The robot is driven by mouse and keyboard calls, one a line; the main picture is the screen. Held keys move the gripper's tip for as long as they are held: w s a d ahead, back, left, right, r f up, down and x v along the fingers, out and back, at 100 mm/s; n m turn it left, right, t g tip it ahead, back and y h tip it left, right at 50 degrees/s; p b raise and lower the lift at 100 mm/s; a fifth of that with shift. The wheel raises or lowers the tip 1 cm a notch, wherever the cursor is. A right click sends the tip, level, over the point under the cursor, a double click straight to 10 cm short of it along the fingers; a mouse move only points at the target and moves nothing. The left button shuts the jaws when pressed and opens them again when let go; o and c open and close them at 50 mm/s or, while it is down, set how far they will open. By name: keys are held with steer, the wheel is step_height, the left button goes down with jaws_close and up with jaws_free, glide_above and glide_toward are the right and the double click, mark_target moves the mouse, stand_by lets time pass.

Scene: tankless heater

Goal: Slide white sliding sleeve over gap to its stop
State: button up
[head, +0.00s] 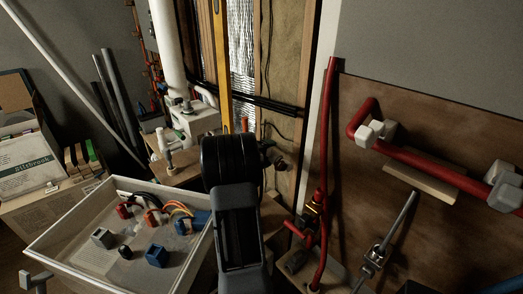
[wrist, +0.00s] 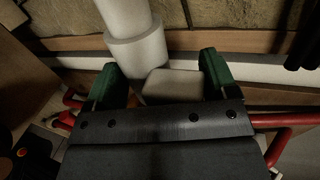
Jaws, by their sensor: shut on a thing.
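In the wrist view, my gripper (wrist: 160,86) has two green-padded fingers with a pale block (wrist: 172,84) between them. The block touches or nearly touches the right finger. The white sliding sleeve (wrist: 138,52) is a wide collar around a narrower white pipe (wrist: 124,14), and its lower end reaches down between the fingers beside the block. Whether block and sleeve are one piece is hard to tell. The gap in the pipe and the stop cannot be made out. In the head view, my black arm hides my gripper; a thick white upright pipe (head: 166,45) stands left of it.
A white tray (head: 60,228) with connectors and coloured wires is at front left. A red pipe (head: 327,130) and brown board (head: 460,130) stand right. A yellow level (head: 221,60) stands upright behind my arm. Black cables (head: 275,103) cross the wall.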

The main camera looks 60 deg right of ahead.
steer(key=shift+s+a+f, duration=0.15)
steer(key=shift+s+a, duration=0.05)
steer(key=shift+s, duration=0.3)
steer(key=o, duration=1)
steer(key=shift+c, duration=0.2)
steer(key=p+v, duration=0.4)
steer(key=v, duration=0.3)
steer(key=shift+w, duration=0.1)
steer(key=b+v, duration=0.1)
steer(key=v, duration=1.2)
steer(key=shift+w+a+b, duration=0.2)
steer(key=shift+a+b, duration=0.1)
steer(key=shift+a, duration=0.05)
